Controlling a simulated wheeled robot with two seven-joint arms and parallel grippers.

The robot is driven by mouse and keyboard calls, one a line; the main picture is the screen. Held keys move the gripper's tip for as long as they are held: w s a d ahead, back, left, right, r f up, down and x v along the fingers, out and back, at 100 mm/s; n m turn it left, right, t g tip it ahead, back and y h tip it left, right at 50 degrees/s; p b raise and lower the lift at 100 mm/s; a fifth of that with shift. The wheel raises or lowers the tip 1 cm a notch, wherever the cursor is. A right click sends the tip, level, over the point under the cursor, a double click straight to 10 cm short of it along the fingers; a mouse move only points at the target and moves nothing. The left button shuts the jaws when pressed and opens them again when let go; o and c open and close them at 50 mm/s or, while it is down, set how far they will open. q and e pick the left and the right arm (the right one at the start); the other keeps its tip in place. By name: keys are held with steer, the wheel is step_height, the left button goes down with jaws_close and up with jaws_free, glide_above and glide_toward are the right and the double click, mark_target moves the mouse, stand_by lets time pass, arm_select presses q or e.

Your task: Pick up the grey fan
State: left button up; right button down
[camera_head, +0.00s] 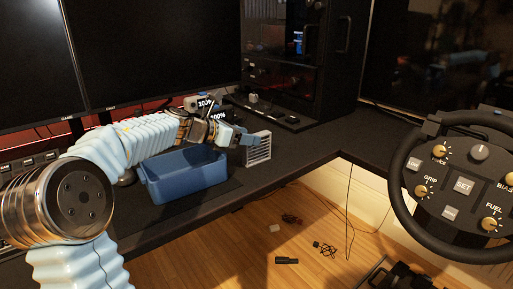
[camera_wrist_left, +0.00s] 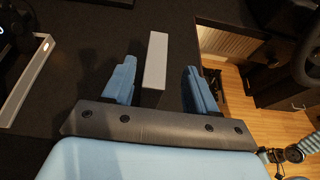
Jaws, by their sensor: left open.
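The grey fan (camera_head: 259,149) stands upright on the dark desk, near its front edge, with its slatted face showing in the head view. My left gripper (camera_head: 246,138) is right at the fan. In the left wrist view the fan shows as a narrow grey block (camera_wrist_left: 157,55) between the two blue fingers of my left gripper (camera_wrist_left: 160,82). The fingers are apart, with a gap on both sides of the fan, wider on the right. My right gripper is not in view.
A blue bin (camera_head: 188,186) stands on the desk just left of the fan, beneath my left forearm. A black computer case (camera_head: 300,60) stands behind. Monitors (camera_head: 150,45) line the back left. A racing wheel (camera_head: 464,187) is at the right. Cables lie on the wooden floor (camera_head: 300,245).

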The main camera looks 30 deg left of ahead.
mark_target(257, 148)
arm_select(q)
steer(key=x, duration=0.4)
steer(key=p+x, duration=0.1)
steer(key=shift+w+a+f, duration=0.15)
steer(key=shift+w+f, duration=0.05)
steer(key=shift+w, duration=0.25)
jaws_close()
